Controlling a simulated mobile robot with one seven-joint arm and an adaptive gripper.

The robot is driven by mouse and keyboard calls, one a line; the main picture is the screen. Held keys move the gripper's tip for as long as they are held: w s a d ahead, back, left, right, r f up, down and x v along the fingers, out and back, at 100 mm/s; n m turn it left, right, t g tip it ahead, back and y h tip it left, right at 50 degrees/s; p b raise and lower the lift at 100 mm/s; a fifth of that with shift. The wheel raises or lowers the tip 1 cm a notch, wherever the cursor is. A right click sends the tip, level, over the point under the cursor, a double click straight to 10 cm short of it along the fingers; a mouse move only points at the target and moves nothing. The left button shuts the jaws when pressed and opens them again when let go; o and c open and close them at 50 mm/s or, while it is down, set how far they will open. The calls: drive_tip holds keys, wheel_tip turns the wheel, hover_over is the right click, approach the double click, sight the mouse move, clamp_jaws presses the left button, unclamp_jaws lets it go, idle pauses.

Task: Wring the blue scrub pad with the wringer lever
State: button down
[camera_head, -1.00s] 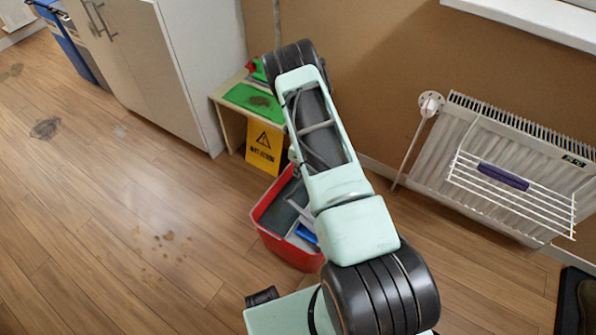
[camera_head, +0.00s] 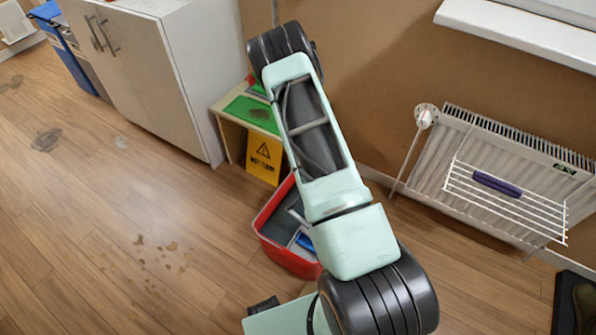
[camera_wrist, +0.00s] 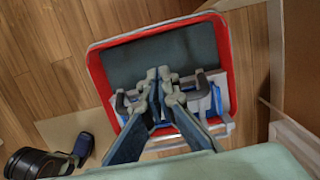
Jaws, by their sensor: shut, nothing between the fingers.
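The red bucket (camera_head: 277,254) stands on the floor beside my arm, with a dark grey inside. It also shows in the wrist view (camera_wrist: 97,75). The blue scrub pad (camera_head: 305,243) shows as a small blue patch in the bucket, partly hidden by my arm. Blue also shows beside the pale wringer part (camera_wrist: 198,98) in the wrist view. I cannot clearly pick out the wringer lever. My gripper (camera_wrist: 158,78) is shut and empty, over the bucket in the wrist view. Whether it touches the wringer is unclear. My arm hides it in the head view.
A small table with a green top (camera_head: 250,115) and a yellow warning sign (camera_head: 264,158) stand behind the bucket. A white cabinet (camera_head: 150,80) is at the left. A radiator (camera_head: 510,155) with a rack (camera_head: 505,215) holding a purple pad (camera_head: 497,184) is at the right. The left floor is open.

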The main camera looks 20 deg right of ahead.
drive_tip(key=s+d+r+t+y+b, duration=0.1)
drive_tip(key=s+d+r+b, duration=0.15)
drive_tip(key=s+r, duration=0.2)
drive_tip(key=s+d+r+t+b, duration=0.1)
drive_tip(key=s+d+r+b, duration=0.15)
drive_tip(key=s, duration=0.35)
drive_tip(key=b+x, duration=0.4)
drive_tip(key=x, duration=0.9)
drive_tip(key=shift+s+b, duration=0.25)
drive_tip(key=shift+b, duration=0.15)
drive_tip(key=shift+a+f+g+p, duration=0.1)
drive_tip(key=shift+a+g+p, duration=0.15)
drive_tip(key=shift+p, duration=0.2)
